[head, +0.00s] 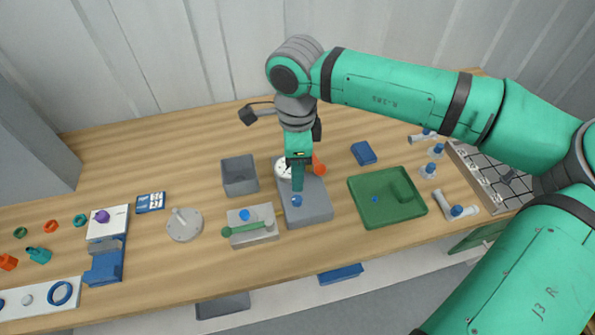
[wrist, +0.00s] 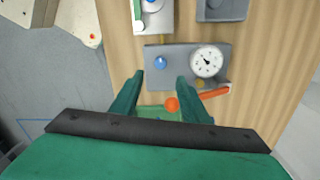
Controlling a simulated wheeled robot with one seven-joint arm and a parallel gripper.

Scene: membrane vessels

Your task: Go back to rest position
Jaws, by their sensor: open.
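My gripper (head: 298,175) hangs pointing down over the grey block with the dial gauge (head: 314,208) in the middle of the table. In the wrist view my gripper (wrist: 160,92) shows two green fingers spread apart with nothing held between them. Past the fingertips lies the grey block (wrist: 180,55), with a blue knob (wrist: 160,63), a white round gauge (wrist: 207,61) and an orange-red lever (wrist: 214,93). An orange ball-like end (wrist: 172,104) shows between the fingers. In the head view, my gripper hides part of the block and gauge.
Left of the block are a grey bin (head: 239,176) and a fixture with a green handle (head: 252,226). A green tray (head: 387,197) and a blue box (head: 364,153) are to the right. A metal rack (head: 490,175) stands at the far right. Bare wood lies behind the bin.

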